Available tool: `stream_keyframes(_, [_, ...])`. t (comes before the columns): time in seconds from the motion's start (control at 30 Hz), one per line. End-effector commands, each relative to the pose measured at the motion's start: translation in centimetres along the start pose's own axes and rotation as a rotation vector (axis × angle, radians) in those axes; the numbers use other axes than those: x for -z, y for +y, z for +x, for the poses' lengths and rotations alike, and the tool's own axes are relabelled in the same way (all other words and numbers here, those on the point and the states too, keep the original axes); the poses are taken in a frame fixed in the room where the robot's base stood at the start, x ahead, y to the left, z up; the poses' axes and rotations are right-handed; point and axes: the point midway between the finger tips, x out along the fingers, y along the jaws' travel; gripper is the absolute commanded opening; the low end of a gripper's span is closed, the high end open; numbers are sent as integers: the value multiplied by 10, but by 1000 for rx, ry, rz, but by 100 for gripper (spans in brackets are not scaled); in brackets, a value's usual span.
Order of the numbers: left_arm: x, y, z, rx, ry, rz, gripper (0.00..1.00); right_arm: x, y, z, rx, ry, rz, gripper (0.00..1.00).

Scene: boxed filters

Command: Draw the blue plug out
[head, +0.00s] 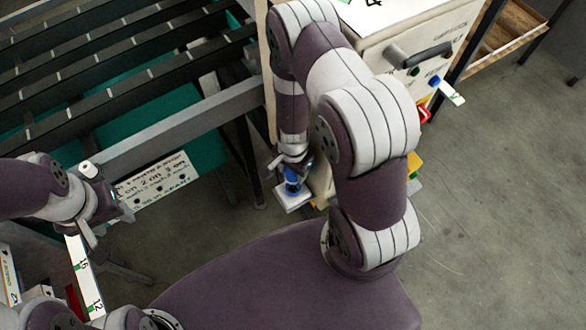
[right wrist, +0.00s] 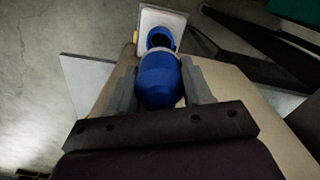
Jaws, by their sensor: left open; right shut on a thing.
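The blue plug (right wrist: 160,80) is between the two fingers of my right gripper (right wrist: 160,88) in the right wrist view, and the gripper is shut on it. Just beyond it is a blue socket (right wrist: 158,32) with a dark opening, on a pale plate (right wrist: 176,21). I cannot tell whether the plug's front is still inside the socket. In the head view my right gripper (head: 292,168) points down at the blue plug (head: 291,183), above a white socket box (head: 293,200) beside the cabinet. My left gripper (head: 92,232) is open at the left, far from the plug.
A pale cabinet (head: 400,28) with a dark handle (head: 420,54) stands behind my right arm. Red and yellow parts show on its side. A slatted conveyor (head: 110,70) fills the upper left. A labelled white panel (head: 155,182) is below it. The floor at right is clear.

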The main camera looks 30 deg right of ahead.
Motion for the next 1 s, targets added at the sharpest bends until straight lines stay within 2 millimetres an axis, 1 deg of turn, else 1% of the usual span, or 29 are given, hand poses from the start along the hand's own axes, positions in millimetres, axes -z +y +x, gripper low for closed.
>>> stream_keyframes(0.03, [2,0,-12,0,0,0,50,0,0,-13,0,0,0,16])
stream_keyframes(0.6, [9,0,-72,0,0,0,50,0,0,-75,0,0,1,16])
stream_keyframes(0.7, [9,0,-75,0,0,0,50,0,0,-79,0,0,1,16])
stream_keyframes(1.0, [9,0,-73,0,0,0,50,0,0,-76,0,0,0,16])
